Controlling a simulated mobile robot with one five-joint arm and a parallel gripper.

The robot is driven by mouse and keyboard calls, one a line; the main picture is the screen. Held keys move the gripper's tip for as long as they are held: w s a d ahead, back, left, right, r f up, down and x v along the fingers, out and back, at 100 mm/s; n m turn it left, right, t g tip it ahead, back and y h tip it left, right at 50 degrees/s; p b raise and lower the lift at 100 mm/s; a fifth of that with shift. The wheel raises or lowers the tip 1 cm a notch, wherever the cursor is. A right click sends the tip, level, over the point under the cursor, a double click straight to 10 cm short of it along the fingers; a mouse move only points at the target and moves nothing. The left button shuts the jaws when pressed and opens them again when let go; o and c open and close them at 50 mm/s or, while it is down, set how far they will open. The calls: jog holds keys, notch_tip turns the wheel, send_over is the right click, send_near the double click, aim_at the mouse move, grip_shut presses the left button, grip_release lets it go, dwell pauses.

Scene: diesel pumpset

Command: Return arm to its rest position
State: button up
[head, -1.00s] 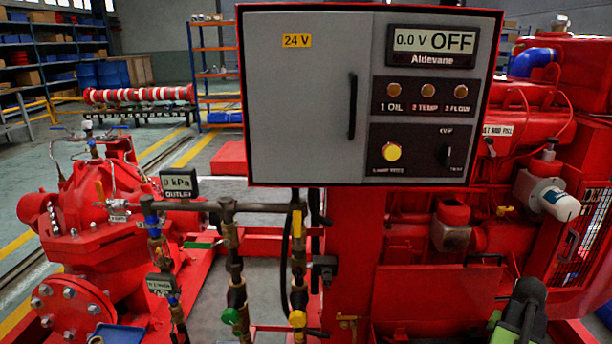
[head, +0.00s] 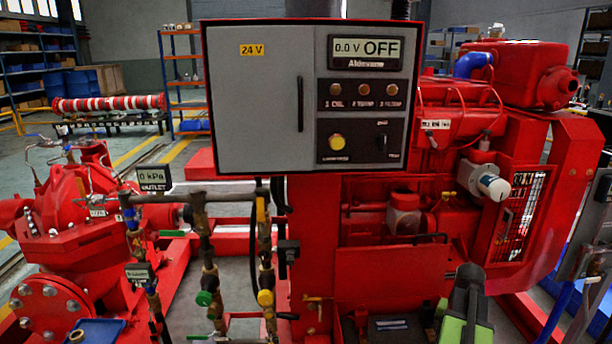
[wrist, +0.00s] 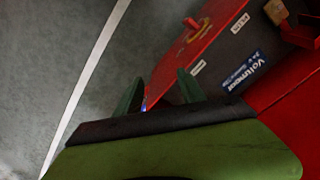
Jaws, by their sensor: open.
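My gripper (wrist: 160,92) shows in the wrist view with its two green fingers apart and nothing between them. The fingers point toward a dark box (wrist: 222,58) with a blue label and a red edge; I cannot tell the exact gap. In the head view my green and black arm (head: 466,312) rises at the bottom, in front of the red pumpset. Its fingertips cannot be made out clearly there.
The grey control cabinet (head: 262,98) reads 0.0 V and OFF. The red engine (head: 460,125) stands to its right, the red pump (head: 70,215) to its left. Pipes with valves (head: 205,250) stand below the cabinet. A white line (wrist: 90,80) crosses the grey floor.

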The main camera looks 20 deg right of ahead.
jog(key=w+a+n, duration=0.3)
jog(key=w+a, duration=0.7)
jog(key=a, duration=0.1)
jog(key=w+a+n, duration=0.3)
jog(key=a+n, duration=0.1)
jog(key=a, duration=1.3)
jog(key=w+a+n, duration=0.4)
jog(key=a, duration=1.3)
notch_tip(320, 180, up, 34)
jog(key=s+p, duration=0.1)
jog(key=p, duration=3.2)
jog(key=shift+a+f+n+p, duration=0.2)
jog(key=shift+a+n+p, duration=0.1)
jog(key=shift+a, duration=0.1)
jog(key=shift+c, duration=0.4)
